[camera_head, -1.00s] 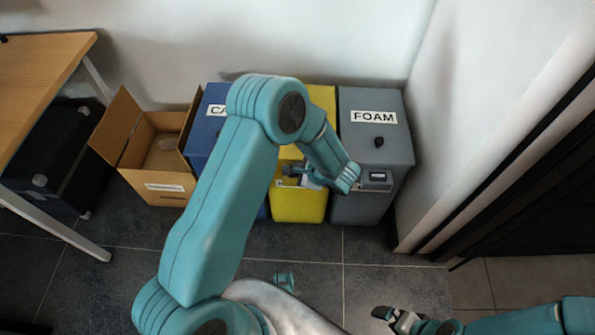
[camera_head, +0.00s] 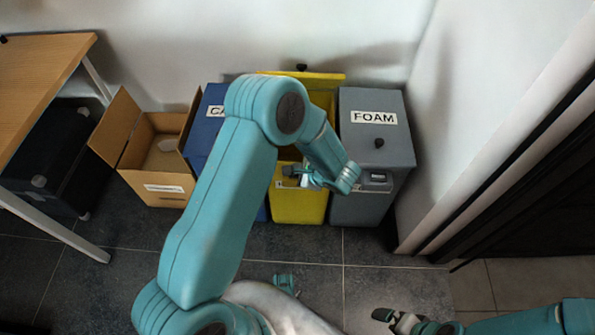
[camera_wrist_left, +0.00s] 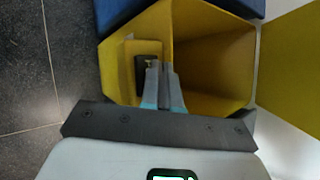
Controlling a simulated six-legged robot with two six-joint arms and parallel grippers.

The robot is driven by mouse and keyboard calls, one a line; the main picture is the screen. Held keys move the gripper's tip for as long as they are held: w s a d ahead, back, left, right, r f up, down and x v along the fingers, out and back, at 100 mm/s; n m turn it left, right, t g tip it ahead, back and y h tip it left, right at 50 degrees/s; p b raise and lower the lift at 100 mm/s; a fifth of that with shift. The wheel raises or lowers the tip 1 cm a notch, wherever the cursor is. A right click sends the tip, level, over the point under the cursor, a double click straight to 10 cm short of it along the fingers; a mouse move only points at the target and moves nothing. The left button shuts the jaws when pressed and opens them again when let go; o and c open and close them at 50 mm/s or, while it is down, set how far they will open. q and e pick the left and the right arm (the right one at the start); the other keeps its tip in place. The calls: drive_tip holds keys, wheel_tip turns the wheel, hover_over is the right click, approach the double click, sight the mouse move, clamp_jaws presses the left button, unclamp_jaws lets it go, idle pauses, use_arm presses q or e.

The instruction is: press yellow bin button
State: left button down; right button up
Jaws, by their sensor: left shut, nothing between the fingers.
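The yellow bin (camera_head: 300,207) stands between the blue bin and the grey bin, and its lid (camera_head: 325,80) is raised at the back. In the left wrist view the bin's yellow inside (camera_wrist_left: 210,60) is open to view. Its front panel with a dark button unit (camera_wrist_left: 147,72) shows beside the opening. My left gripper (camera_head: 294,174) is at the front of the yellow bin, and its shut, empty fingers (camera_wrist_left: 160,70) are close to the button unit. I cannot tell if they touch it. My left arm hides part of the bin. My right gripper (camera_head: 385,317) is low at the right, away from the bins.
The grey bin (camera_head: 350,205) labelled FOAM is at the right, lid down. The blue bin (camera_head: 200,135) is partly behind my arm. An open cardboard box (camera_head: 165,190) and a wooden table (camera_head: 40,75) are at the left. The floor in front is mostly clear.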

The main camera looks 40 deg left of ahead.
use_arm(q)
drive_tip(key=shift+r, duration=0.6)
drive_tip(key=shift+r+p, duration=1.4)
drive_tip(key=shift+r, duration=1.1)
drive_tip(key=shift+f, duration=0.1)
